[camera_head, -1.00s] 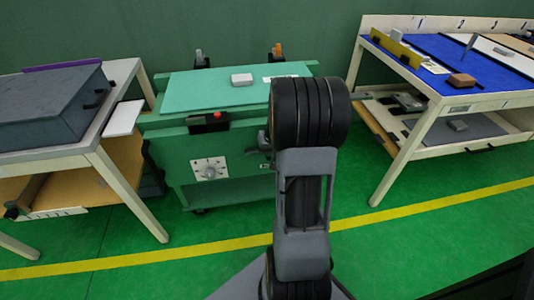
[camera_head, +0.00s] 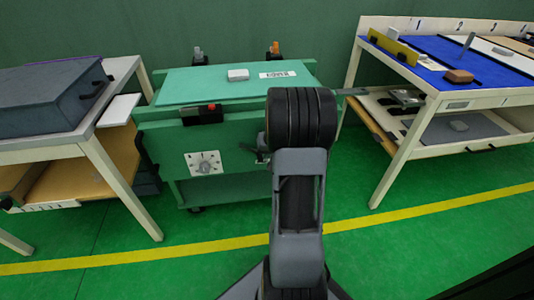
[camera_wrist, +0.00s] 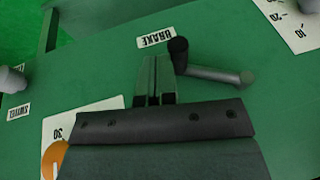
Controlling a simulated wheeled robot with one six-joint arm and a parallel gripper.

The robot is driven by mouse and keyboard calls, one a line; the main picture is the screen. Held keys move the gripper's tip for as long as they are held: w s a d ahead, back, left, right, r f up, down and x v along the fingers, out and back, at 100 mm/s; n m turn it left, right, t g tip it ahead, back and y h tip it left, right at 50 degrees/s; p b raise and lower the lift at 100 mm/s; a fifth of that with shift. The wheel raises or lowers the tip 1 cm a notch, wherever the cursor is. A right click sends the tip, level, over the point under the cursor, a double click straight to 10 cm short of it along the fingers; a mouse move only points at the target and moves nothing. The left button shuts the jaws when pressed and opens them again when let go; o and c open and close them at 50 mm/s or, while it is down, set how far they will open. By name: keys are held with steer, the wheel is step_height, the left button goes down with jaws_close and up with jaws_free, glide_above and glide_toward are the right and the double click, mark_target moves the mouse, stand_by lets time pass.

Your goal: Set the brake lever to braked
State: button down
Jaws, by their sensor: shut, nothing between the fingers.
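In the wrist view, the brake lever (camera_wrist: 215,74) has a grey rod running right and slightly down from a dark round end (camera_wrist: 178,47). A white label reading BRAKE (camera_wrist: 156,37), upside down in the picture, sits just left of that dark end on a green surface. My gripper (camera_wrist: 154,68) is shut and empty. Its fingertips are just left of the lever's dark end, below the label; I cannot tell whether they touch it. My arm hides much of the area ahead in the head view, and I cannot make out the lever clearly there.
Scale plates (camera_wrist: 75,122) lie near the gripper. Green floor is open in front.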

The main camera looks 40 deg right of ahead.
steer(key=shift+w+a+f+b, duration=0.2)
steer(key=shift+f+b, duration=0.3)
steer(key=shift+f, duration=0.35)
steer(key=shift+w+a+f+b, duration=0.1)
steer(key=shift+a+f+b, duration=0.2)
steer(key=shift+f+b, duration=0.35)
steer(key=shift+f, duration=0.2)
steer(key=shift+r, duration=0.2)
stand_by(0.7)
steer(key=shift+r+p, duration=0.65)
steer(key=shift+p, duration=0.1)
steer(key=s+d+r+p, duration=0.4)
steer(key=s+d+r, duration=0.3)
steer(key=s+r, duration=0.1)
steer(key=shift+d+r, duration=0.15)
steer(key=shift+d, duration=0.15)
steer(key=shift+r, duration=0.1)
stand_by(0.5)
